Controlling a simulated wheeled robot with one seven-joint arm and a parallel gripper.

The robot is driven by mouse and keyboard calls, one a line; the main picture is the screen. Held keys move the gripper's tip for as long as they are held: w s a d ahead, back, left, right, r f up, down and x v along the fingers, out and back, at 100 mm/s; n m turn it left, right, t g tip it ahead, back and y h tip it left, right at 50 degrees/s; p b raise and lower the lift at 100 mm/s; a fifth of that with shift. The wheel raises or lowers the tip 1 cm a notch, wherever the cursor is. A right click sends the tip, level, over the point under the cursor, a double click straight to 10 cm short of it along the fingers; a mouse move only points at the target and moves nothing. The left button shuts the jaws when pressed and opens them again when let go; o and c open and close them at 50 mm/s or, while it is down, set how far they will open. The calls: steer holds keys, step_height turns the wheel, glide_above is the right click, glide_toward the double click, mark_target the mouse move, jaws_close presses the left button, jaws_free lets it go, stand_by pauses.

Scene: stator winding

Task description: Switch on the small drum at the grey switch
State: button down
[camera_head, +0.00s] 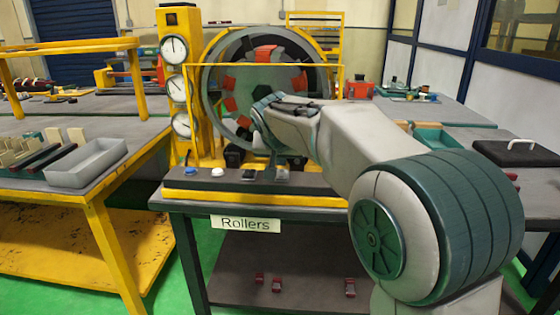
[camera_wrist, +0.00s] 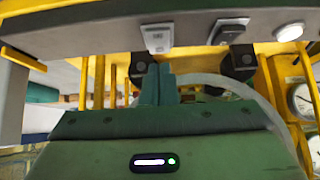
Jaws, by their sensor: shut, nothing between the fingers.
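The control panel (camera_head: 318,186) on the bench labelled "Rollers" carries a row of controls. A grey switch (camera_head: 281,175) sits at its right end; in the wrist view the grey switch (camera_wrist: 157,38) is just beyond my fingertips. A dark switch (camera_head: 249,174) is left of it, then a white button (camera_head: 217,172) and a blue button (camera_head: 190,171). A big ring drum (camera_head: 208,100) with red blocks inside stands behind the panel. I cannot tell which part is the small drum. My gripper (camera_wrist: 160,68) is shut and empty, close to the grey switch; contact cannot be told.
A yellow column with gauges (camera_head: 174,50) stands left of the ring drum, and yellow bars frame the drum. A grey tray (camera_head: 88,163) lies on the left table. Small red parts (camera_head: 276,284) are on the lower shelf.

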steer(key=v, duration=1.1)
steer(key=shift+s+p, duration=0.45)
steer(key=shift+s, duration=0.1)
steer(key=shift+f, duration=0.15)
steer(key=s+d+f+g+p, duration=0.2)
steer(key=s+d+p, duration=0.5)
steer(key=s, duration=0.5)
steer(key=s+d+f+g+p, duration=0.3)
steer(key=s+d+p, duration=0.4)
steer(key=s, duration=0.6)
steer(key=shift+s+d+f+n+y+p, duration=0.35)
steer(key=shift+d+f, duration=0.2)
steer(key=shift+d, duration=0.25)
steer(key=shift+w+d, duration=0.1)
